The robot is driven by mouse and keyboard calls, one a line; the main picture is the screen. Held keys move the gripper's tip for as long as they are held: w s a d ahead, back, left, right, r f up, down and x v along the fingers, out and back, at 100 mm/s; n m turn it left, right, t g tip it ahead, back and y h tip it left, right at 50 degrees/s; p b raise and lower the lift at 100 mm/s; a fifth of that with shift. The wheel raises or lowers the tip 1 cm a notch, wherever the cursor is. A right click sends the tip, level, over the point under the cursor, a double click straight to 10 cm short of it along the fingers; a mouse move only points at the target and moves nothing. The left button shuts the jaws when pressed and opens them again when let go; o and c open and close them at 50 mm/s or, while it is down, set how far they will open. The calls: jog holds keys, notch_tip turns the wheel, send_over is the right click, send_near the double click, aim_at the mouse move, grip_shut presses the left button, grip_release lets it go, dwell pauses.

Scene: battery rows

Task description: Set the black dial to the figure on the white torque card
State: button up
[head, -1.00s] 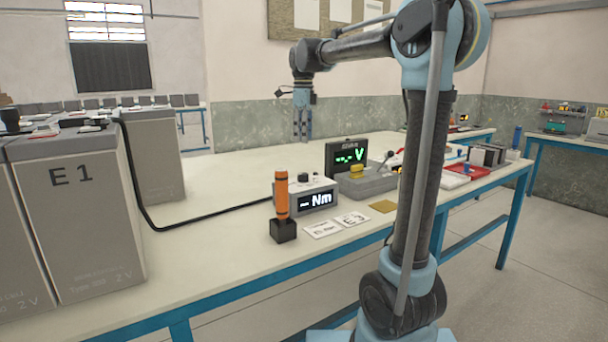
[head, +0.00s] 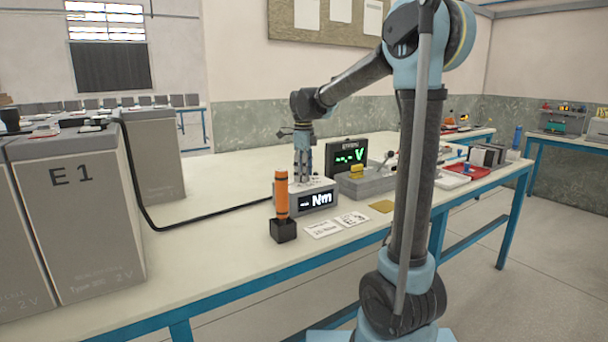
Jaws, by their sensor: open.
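The black dial sits on top of the grey torque box and is now hidden behind my gripper's fingers. The torque box (head: 283,206) stands on the bench, and its display (head: 316,200) reads "-- Nm". My gripper (head: 303,180) points straight down with its fingertips at the top of the box, where the dial is. It is open; I cannot tell whether the fingers touch the dial. Two white cards lie flat in front of the box. The left one, the torque card (head: 323,229), has print too small to read surely; the other (head: 352,219) seems to read E3.
An orange-handled tool (head: 281,196) stands in a black holder just left of the box. A voltmeter (head: 347,154) showing "--- V" and a grey tray (head: 368,186) are to the right. Grey battery cells (head: 75,220) stand at left, with a black cable (head: 190,224) running to the box.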

jog(key=c, duration=1.1)
jog(key=shift+o, duration=0.2)
